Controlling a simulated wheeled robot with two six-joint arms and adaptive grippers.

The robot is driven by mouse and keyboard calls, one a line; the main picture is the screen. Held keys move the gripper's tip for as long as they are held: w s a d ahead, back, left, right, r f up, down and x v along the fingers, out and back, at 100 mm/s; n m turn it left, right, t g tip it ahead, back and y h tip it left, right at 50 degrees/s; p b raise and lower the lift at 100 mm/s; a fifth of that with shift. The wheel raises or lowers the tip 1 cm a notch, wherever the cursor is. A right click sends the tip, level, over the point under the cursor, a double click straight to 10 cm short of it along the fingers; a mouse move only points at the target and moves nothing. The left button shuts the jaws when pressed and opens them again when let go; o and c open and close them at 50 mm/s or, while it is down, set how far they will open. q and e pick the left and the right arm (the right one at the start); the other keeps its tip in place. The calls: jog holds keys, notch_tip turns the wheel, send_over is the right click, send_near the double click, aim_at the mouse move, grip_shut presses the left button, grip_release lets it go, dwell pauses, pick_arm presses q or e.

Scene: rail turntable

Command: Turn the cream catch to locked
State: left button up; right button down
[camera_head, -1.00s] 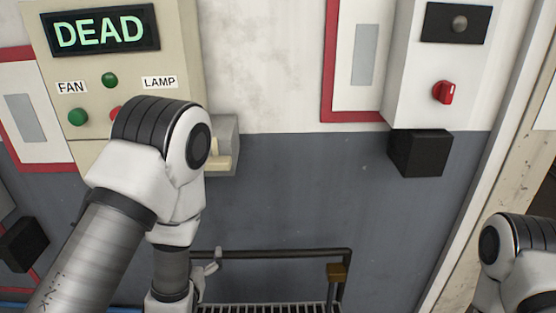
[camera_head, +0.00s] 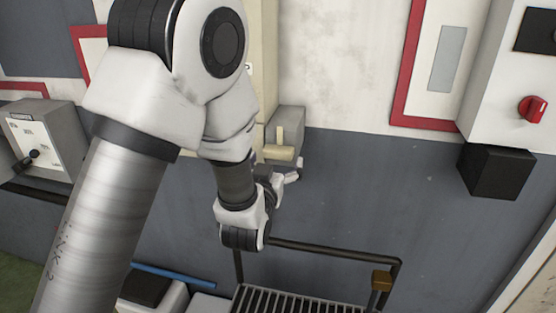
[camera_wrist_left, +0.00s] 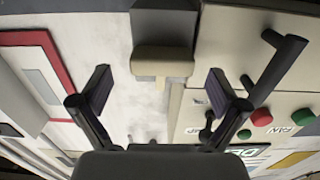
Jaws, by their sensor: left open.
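The cream catch (camera_head: 281,152) sits on a grey block (camera_head: 291,122) at the right side of the cream panel. It also shows at the top middle of the left wrist view (camera_wrist_left: 162,62), as a wide cream bar. My left gripper (camera_head: 284,177) is just below the catch in the head view, partly hidden behind my wrist. In the left wrist view my left gripper (camera_wrist_left: 160,86) is open, its two fingers on either side of the catch, with nothing between them being held. No contact is visible. My right gripper is out of view.
The cream panel (camera_wrist_left: 228,105) has a dark lever (camera_wrist_left: 277,66) and coloured buttons near my left fingers. A black rail (camera_head: 325,248) and grating (camera_head: 290,301) lie below. A white box with a red knob (camera_head: 532,109) and a black block (camera_head: 497,171) are at right.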

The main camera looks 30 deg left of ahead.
aim_at(278, 143)
pick_arm(q)
jog(key=shift+w+a+p, duration=0.15)
jog(key=shift+w+a, duration=0.15)
jog(key=shift+w, duration=0.25)
jog(key=shift+w+a+p, duration=0.15)
jog(key=shift+w+a, duration=0.15)
jog(key=shift+w, duration=0.4)
jog(key=shift+d, duration=0.2)
jog(key=shift+s, duration=0.15)
jog(key=c, duration=1.2)
jog(key=shift+o, duration=0.2)
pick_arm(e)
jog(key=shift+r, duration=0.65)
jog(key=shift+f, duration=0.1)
